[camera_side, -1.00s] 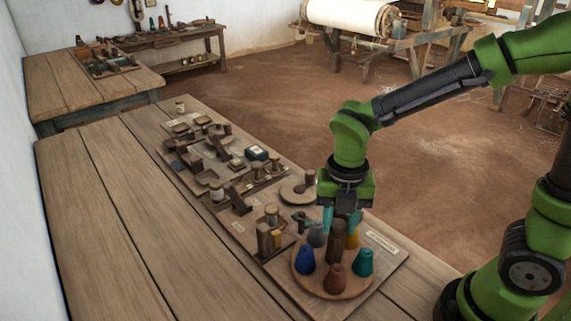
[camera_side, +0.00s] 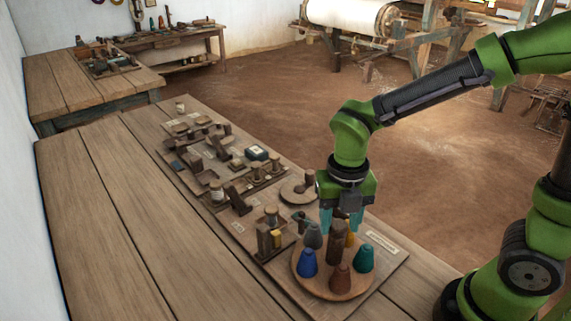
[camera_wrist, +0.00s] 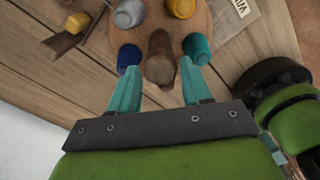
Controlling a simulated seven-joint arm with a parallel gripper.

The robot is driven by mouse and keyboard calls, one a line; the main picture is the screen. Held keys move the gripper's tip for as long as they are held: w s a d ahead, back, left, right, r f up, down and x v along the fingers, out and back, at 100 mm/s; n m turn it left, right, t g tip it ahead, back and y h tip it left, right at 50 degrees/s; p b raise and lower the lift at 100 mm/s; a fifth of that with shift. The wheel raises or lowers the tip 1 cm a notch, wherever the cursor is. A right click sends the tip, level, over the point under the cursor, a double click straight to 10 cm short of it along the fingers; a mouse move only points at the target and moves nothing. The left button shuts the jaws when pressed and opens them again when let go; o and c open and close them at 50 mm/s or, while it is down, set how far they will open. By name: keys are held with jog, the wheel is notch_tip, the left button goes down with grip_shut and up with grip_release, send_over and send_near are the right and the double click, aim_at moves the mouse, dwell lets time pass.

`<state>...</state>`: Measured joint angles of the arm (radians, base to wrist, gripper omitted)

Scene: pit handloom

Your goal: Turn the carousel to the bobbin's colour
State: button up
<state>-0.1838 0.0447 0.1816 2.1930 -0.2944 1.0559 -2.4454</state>
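The carousel (camera_side: 331,292) is a round wooden disc with a brown centre post (camera_side: 336,247). Around the post stand a blue cone (camera_side: 307,263), a red-brown cone (camera_side: 340,281), a teal cone (camera_side: 364,259), a grey cone (camera_side: 312,236) and a yellow cone, partly hidden. A small yellow piece, seemingly the bobbin (camera_side: 276,239), stands by a dark block left of the carousel; it also shows in the wrist view (camera_wrist: 77,22). My gripper (camera_wrist: 158,82) is open above the carousel, its teal fingers apart on either side of the post's top. The red-brown cone is mostly hidden in the wrist view.
A labelled board (camera_side: 383,264) carries the carousel. Several wooden holders and small parts crowd the boards farther back, with a small round disc (camera_side: 298,191) close behind my gripper. The left of the table (camera_side: 130,240) is bare.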

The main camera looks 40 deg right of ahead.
jog(key=shift+o, duration=1.1)
notch_tip(320, 180, up, 17)
jog(key=shift+f, duration=0.1)
